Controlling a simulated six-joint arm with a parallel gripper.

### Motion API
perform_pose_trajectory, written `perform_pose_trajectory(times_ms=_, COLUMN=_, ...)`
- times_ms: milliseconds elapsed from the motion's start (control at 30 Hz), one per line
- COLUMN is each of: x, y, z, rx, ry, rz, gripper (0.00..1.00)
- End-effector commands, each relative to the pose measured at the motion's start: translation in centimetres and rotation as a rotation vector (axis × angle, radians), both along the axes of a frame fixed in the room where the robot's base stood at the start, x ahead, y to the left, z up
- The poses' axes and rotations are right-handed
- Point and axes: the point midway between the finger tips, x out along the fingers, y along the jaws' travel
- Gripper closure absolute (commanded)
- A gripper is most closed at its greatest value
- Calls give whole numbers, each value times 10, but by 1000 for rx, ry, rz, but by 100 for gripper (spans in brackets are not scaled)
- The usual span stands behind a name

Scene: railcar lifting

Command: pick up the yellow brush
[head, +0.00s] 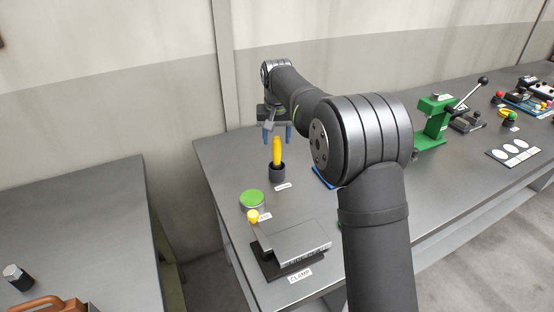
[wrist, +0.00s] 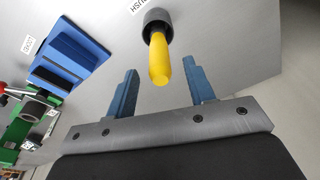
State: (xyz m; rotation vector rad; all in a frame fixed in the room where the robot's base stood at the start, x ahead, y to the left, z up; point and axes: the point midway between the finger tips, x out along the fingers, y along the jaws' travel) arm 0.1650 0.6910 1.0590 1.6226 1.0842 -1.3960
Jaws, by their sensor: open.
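The yellow brush (head: 277,152) stands upright in a dark round holder (head: 277,173) near the left end of the workbench. In the wrist view the yellow handle (wrist: 159,62) points toward the camera, with the dark holder (wrist: 157,20) around its far end. My gripper (head: 278,138) is above the brush, its blue fingers pointing down. In the wrist view the gripper (wrist: 160,82) is open, with the handle's tip near the gap between the two fingers. No contact between finger and handle shows there. The brush's lower end is hidden in the holder.
A green-topped round tin (head: 252,199) and a clamp (head: 290,250) with a yellow knob stand nearer on the bench. A blue block (wrist: 68,57) lies beside the holder. A green press (head: 434,120) stands farther right. The wall is behind the bench.

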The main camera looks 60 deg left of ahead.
Motion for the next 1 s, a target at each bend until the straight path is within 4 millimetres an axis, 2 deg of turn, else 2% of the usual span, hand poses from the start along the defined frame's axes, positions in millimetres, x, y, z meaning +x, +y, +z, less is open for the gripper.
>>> perform_pose_trajectory(times_ms=167, x=1, y=1, z=-9, rx=-1, ry=1, rz=-1, gripper=51)
perform_pose_trajectory(times_ms=500, x=5, y=8, z=-52, rx=-1, ry=1, rz=-1, gripper=51)
perform_pose_trajectory(times_ms=700, x=5, y=8, z=-54, rx=1, ry=0, rz=-1, gripper=51)
perform_pose_trajectory(times_ms=733, x=5, y=8, z=-54, rx=1, ry=0, rz=-1, gripper=53)
perform_pose_trajectory(times_ms=967, x=5, y=8, z=-54, rx=1, ry=0, rz=-1, gripper=98)
perform_pose_trajectory(times_ms=1000, x=5, y=8, z=-54, rx=1, ry=0, rz=-1, gripper=100)
